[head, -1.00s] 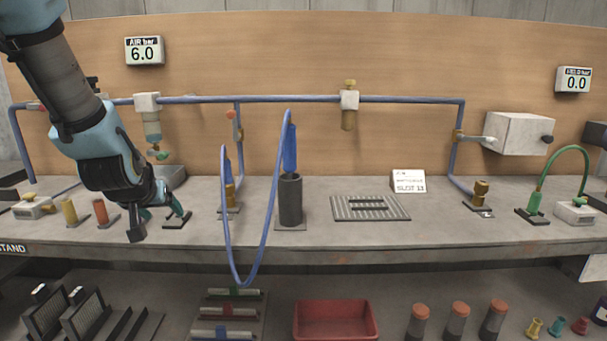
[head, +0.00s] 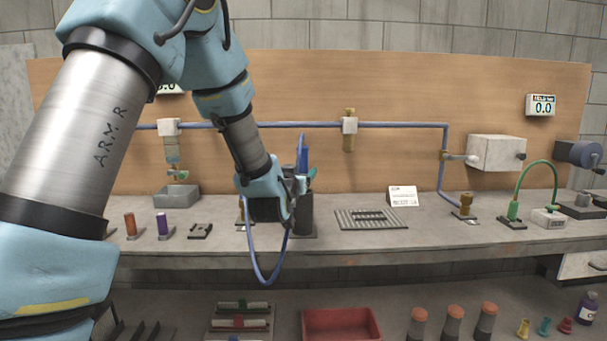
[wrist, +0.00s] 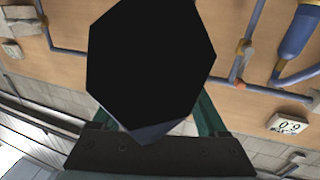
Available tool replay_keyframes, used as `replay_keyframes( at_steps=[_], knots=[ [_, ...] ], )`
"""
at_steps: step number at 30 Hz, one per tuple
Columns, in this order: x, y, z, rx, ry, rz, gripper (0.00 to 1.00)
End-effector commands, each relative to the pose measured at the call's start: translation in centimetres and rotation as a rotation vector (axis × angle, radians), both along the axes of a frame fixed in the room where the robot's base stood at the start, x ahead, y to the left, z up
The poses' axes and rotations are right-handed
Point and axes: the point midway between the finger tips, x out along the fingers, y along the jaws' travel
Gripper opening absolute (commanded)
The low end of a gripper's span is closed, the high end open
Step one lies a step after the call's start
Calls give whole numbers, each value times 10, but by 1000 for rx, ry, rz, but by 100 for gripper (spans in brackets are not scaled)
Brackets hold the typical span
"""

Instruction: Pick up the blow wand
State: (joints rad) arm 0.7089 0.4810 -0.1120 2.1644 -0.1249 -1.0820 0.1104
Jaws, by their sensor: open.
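Whether the fingers touch or surround the wand cannot be told. In the wrist view, a large black many-sided face (wrist: 150,65) fills the middle between my green fingers and hides their tips; I cannot tell what it is.
A grey box (head: 176,196) stands at the left. A blue pipe (head: 400,126) runs along the wooden back board. A red tray (head: 340,323) sits below.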

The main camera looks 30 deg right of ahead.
Motion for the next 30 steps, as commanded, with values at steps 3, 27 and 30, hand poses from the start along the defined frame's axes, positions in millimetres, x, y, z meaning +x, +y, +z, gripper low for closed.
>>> replay_keyframes(
  at_steps=[3, 27, 30],
  knots=[
    [6, -6, 1, 1, 1, 0, 76],
    [37, -38, -2, 1, 0, 0, 56],
    [37, -38, -2, 1, 0, 0, 44]
  ],
)
